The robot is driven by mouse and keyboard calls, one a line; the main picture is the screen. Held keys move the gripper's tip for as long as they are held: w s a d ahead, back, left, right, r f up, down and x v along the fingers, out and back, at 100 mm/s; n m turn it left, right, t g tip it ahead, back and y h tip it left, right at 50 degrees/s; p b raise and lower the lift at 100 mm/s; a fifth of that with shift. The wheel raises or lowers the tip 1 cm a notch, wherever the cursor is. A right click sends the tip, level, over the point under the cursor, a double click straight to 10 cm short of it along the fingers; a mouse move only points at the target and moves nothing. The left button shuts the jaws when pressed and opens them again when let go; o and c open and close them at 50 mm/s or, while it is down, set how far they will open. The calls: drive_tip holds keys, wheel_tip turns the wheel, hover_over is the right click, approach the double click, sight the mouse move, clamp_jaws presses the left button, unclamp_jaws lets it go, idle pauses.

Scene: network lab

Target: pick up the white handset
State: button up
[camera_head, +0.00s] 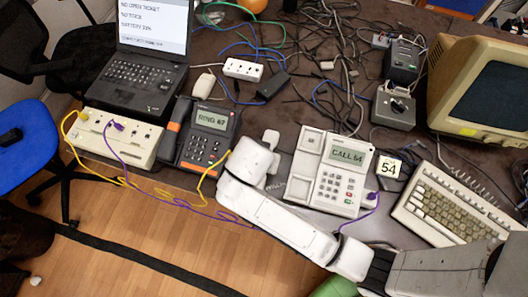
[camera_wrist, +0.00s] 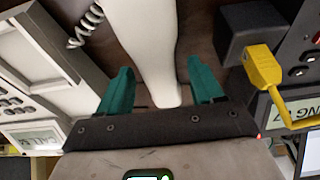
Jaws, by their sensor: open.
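The white handset (camera_wrist: 150,45) lies off its cradle on the dark desk, running lengthwise between my fingers in the wrist view. One end of it (camera_head: 271,138) shows past my wrist in the head view. My gripper (camera_wrist: 158,70) is open, with a teal finger on each side of the handset; I cannot tell whether either finger touches it. My arm hides the gripper and most of the handset in the head view. The white desk phone (camera_head: 328,176), showing "CALL 54", stands just to the right, its cradle empty.
A yellow cable (camera_wrist: 263,68) passes near my right finger in the wrist view. A keyboard (camera_head: 448,202) is at right; tangled cables and boxes crowd behind.

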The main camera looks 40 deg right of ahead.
drive_tip(key=shift+w+d+f, duration=0.1)
drive_tip(key=shift+d+f, duration=0.05)
drive_tip(key=shift+f, duration=0.3)
clamp_jaws()
idle(0.3)
drive_tip(key=shift+r, duration=0.1)
